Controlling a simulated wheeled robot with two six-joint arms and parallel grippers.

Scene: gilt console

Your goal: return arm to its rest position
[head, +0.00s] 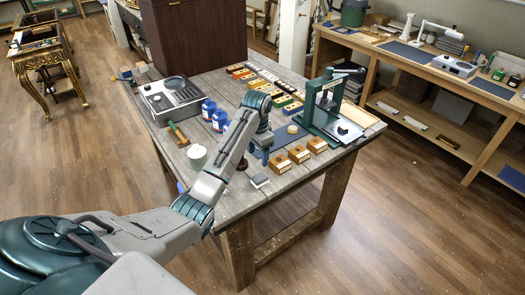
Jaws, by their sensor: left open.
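My left arm (215,175) comes in from the lower left and reaches over the grey wooden workbench (240,200). Its wrist bends downward, and my left gripper (263,161) points down at the bench near a dark blue mat (290,137). The gripper is open. It is small in the picture, and I cannot tell whether it touches anything. My right gripper is not in view.
Near the left gripper are several wooden blocks (299,154), a green press (322,108), blue jars (208,109) and a white cup (197,156). A dark brown cabinet (195,35) stands behind. A gilt console (50,62) is at far left. Floor is clear at right.

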